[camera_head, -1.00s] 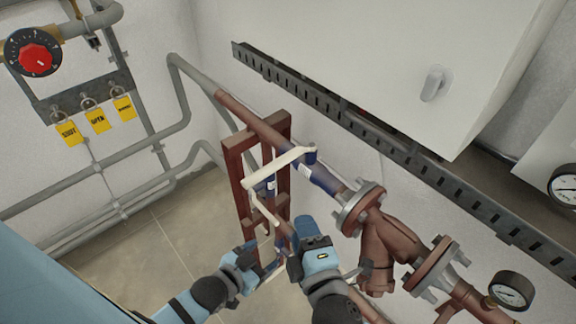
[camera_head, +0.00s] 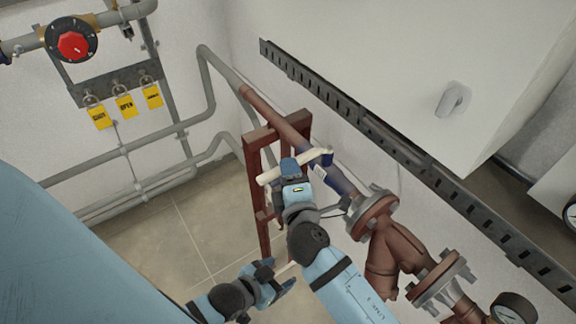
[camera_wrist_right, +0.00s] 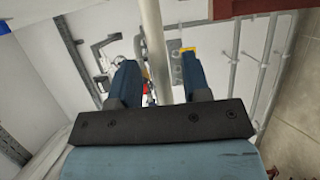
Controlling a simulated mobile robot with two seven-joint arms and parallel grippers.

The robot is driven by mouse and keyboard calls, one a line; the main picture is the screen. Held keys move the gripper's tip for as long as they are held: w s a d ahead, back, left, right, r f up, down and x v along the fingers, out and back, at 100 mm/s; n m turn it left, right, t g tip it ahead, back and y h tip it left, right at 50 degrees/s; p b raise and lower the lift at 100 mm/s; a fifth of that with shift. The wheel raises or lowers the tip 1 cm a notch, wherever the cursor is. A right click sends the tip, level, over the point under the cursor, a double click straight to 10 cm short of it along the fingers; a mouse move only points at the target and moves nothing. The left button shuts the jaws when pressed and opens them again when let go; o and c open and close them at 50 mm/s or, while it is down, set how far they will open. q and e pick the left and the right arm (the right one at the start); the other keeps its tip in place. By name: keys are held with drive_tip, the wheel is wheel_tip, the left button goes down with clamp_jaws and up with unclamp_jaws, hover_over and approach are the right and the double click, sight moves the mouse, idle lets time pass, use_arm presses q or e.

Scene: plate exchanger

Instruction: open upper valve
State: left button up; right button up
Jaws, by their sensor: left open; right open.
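The upper valve (camera_head: 340,182) has a blue body on the red-brown pipe, with a long white lever (camera_head: 267,178) across the red frame. My right gripper (camera_head: 290,165) is open at the lever and covers its middle in the head view. In the right wrist view the pale lever (camera_wrist_right: 153,45) runs between the two open fingers (camera_wrist_right: 157,82), with no clear grip on it. My left gripper (camera_head: 284,278) is open and lower, beside the foot of the frame, apart from the upper lever. The lower valve is mostly hidden behind my right arm.
The red frame (camera_head: 256,190) stands around the pipes. A slotted grey rail (camera_head: 400,158) and a white cabinet (camera_head: 400,60) flank the pipe on the right. A red knob (camera_head: 73,44) and yellow tags (camera_head: 126,107) are at the left wall. The floor (camera_head: 190,225) left of the frame is clear.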

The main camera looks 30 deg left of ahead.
use_arm(q)
drive_tip(key=shift+r, duration=0.1)
use_arm(e)
drive_tip(key=shift+w+a, duration=0.5)
drive_tip(key=shift+w, duration=0.05)
clamp_jaws()
use_arm(q)
drive_tip(key=shift+s, duration=0.1)
use_arm(e)
drive_tip(key=shift+d, duration=0.1)
